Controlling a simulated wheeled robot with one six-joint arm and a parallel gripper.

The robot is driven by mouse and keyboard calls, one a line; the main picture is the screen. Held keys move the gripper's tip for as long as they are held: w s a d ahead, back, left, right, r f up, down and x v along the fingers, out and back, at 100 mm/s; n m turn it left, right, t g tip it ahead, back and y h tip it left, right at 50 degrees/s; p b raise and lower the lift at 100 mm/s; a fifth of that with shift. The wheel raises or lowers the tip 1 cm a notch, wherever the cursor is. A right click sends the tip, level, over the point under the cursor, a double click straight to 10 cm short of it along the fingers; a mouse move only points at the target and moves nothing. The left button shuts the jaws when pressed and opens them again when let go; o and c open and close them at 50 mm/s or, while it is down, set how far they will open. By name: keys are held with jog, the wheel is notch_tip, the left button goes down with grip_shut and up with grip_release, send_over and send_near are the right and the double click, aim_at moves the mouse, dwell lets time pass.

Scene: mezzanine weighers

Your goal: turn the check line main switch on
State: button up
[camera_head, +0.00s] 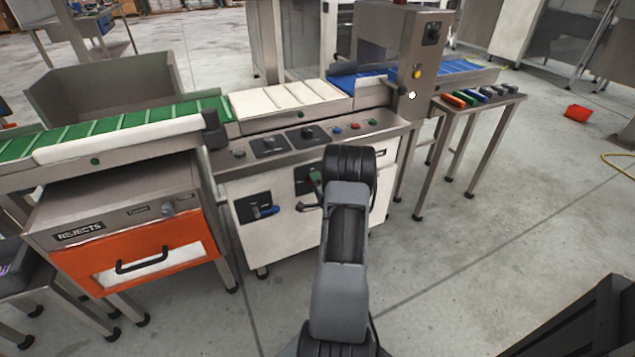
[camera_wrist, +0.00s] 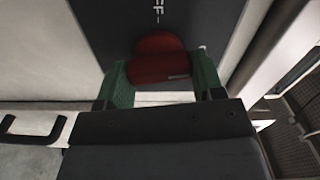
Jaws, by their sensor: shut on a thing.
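A red switch handle (camera_wrist: 160,58) sits on a dark plate (camera_wrist: 110,22) in the wrist view. White lettering that reads "FF" shows on the plate above it. My gripper (camera_wrist: 163,80) has its green fingers on either side of the red handle and is shut on it. In the head view my gripper (camera_head: 316,178) is at the front of the white cabinet (camera_head: 285,232), by a dark switch plate (camera_head: 301,174). My arm hides much of that plate and the red handle. I cannot read the switch's name.
A second dark plate with a blue handle (camera_head: 265,211) is to the left on the cabinet. Knobs and buttons line the panel (camera_head: 330,136) above. An orange rejects drawer (camera_head: 130,262) stands at left, a side table (camera_head: 478,100) at right. The floor at right is mostly clear.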

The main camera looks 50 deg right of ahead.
jog(key=shift+m, duration=0.8)
jog(key=shift+p, duration=0.3)
jog(key=o, duration=0.9)
jog(key=shift+s, duration=0.1)
jog(key=p+v, duration=0.2)
jog(key=v, duration=1.1)
jog(key=shift+s+a+f+p, duration=0.15)
jog(key=shift+s+p, duration=0.2)
jog(key=shift+p, duration=0.05)
